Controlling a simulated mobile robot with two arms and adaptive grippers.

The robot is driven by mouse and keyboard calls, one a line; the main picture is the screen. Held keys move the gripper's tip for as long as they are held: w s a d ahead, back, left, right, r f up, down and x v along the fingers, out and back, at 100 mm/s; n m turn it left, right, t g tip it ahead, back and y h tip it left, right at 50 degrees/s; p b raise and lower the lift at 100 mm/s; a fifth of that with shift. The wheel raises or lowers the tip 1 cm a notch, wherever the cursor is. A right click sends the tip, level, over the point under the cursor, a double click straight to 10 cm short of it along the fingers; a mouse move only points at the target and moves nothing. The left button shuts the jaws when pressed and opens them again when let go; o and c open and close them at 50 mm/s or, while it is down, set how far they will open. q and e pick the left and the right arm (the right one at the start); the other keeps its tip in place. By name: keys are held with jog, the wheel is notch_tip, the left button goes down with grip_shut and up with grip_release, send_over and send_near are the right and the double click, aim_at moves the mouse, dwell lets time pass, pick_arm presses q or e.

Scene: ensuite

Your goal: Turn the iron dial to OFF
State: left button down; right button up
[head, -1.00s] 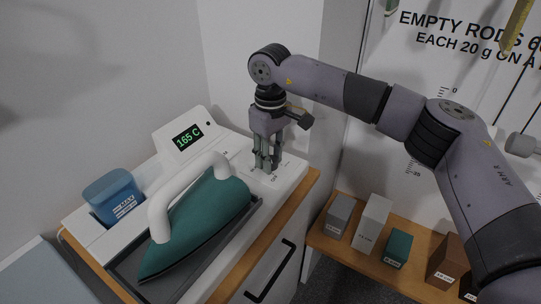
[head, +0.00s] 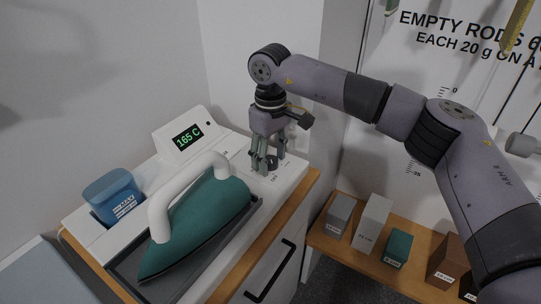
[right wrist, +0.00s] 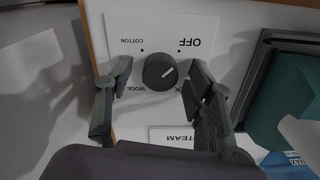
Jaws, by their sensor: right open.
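The iron dial (right wrist: 160,71) is a dark round knob with a light pointer line on a white panel marked OFF, COTTON and WOOL; a label ending in K is partly covered. The line runs slantwise between the OFF side and the WOOL side; I cannot tell which end points. My right gripper (right wrist: 158,80) is open, one finger on each side of the dial, with gaps to it. In the head view, the right gripper (head: 267,167) points down over the dial (head: 272,162). The teal iron (head: 205,215) with a white handle rests nearby. My left gripper is not visible.
A display (head: 187,137) reads 165 C at the back of the white station. A blue tank (head: 112,197) marked MAX stands at its left. Several labelled blocks, including a teal one (head: 397,248), stand on a lower wooden shelf at right. A wall rises behind the gripper.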

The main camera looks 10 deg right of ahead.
aim_at(271, 159)
notch_tip(271, 159, up, 12)
dwell(0.5)
jog(key=shift+r, duration=0.1)
